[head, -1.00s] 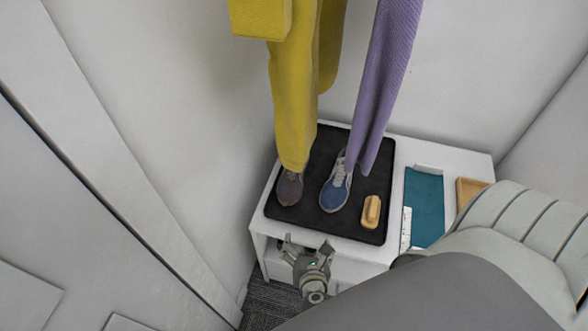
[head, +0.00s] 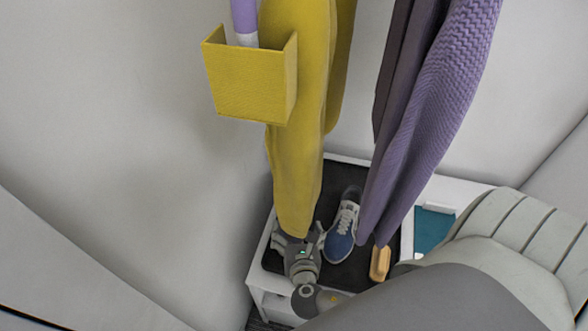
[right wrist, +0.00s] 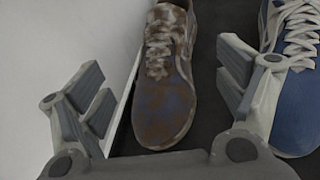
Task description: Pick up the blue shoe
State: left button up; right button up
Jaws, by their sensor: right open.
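The blue shoe (head: 341,240) with white laces lies on a black mat (head: 338,272), its toe toward me. A brown-stained shoe (right wrist: 168,85) with some bluish patches lies left of it; in the head view my gripper and a hanging yellow garment hide it. My right gripper (head: 297,240) is open, over the brown-stained shoe. In the right wrist view that shoe lies between the open fingers, and the blue shoe (right wrist: 299,100) is right of the right finger, partly cut off by the picture edge. My left gripper is not in view.
The yellow garment (head: 295,170) and purple garment (head: 425,130) hang close above the shoes. A wooden brush-like block (head: 380,262) lies right of the blue shoe. A teal item (head: 433,228) is farther right on the white bench (head: 462,190). A wall (head: 130,120) stands close at left.

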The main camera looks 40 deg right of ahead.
jog(key=shift+w+d+f, duration=0.15)
jog(key=shift+w+d, duration=0.05)
jog(key=shift+w, duration=0.2)
jog(key=shift+w+d+f, duration=0.1)
jog(key=shift+w+f, duration=0.05)
jog(key=shift+w, duration=0.05)
jog(key=x, duration=0.4)
jog(key=shift+f, duration=0.35)
jog(key=shift+w+f, duration=0.25)
jog(key=shift+w, duration=0.1)
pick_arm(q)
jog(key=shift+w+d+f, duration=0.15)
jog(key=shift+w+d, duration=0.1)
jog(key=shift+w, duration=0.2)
pick_arm(e)
jog(key=c, duration=1.2)
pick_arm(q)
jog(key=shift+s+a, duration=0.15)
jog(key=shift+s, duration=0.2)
pick_arm(e)
jog(key=shift+r, duration=0.1)
jog(key=shift+c, duration=0.3)
jog(key=shift+d+r, duration=0.1)
